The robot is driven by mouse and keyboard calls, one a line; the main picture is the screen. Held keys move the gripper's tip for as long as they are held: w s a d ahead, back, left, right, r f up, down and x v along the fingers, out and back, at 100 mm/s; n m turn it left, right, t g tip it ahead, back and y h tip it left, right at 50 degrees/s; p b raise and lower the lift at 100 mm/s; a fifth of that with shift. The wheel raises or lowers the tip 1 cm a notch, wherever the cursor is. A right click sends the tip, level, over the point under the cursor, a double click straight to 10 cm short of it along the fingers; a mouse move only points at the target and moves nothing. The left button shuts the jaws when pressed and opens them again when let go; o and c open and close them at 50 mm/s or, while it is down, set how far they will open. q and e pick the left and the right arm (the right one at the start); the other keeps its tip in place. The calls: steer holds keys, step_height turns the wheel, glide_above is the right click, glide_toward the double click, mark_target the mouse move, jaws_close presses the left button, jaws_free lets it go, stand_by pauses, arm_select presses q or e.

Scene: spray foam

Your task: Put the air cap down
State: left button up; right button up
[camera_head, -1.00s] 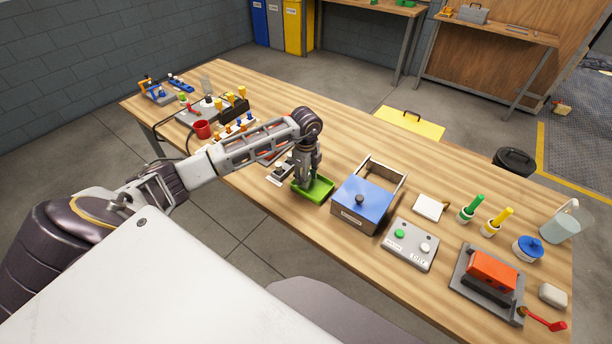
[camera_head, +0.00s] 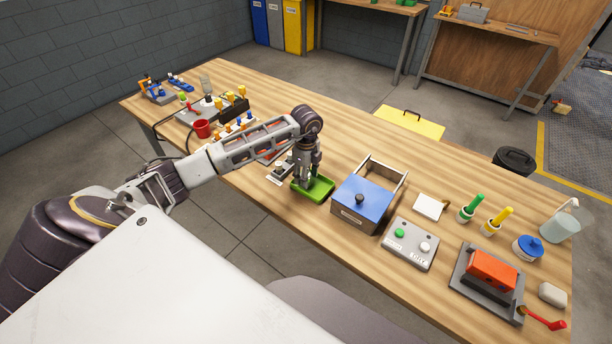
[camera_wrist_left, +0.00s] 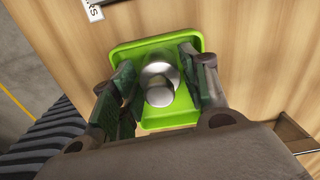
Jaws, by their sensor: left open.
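The air cap (camera_wrist_left: 161,82) is a silver, rounded metal piece. In the left wrist view it lies in the green tray (camera_wrist_left: 184,118), between my open left fingers, with a gap on each side of it. In the head view the green tray (camera_head: 323,192) stands near the front edge of the table, and my left gripper (camera_head: 309,180) points down into it. The cap is hidden there by the gripper. My right gripper is not in view.
A blue-topped box (camera_head: 376,191) stands close to the right of the tray. A grey holder (camera_head: 281,174) is close on its left. A grey button box (camera_head: 409,244) is further right. Bare wood lies behind the tray.

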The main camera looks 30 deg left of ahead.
arm_select(q)
step_height(320, 180, up, 10)
steer(key=shift+r+b, duration=0.1)
steer(key=shift+b, duration=0.55)
steer(key=shift+r, duration=0.75)
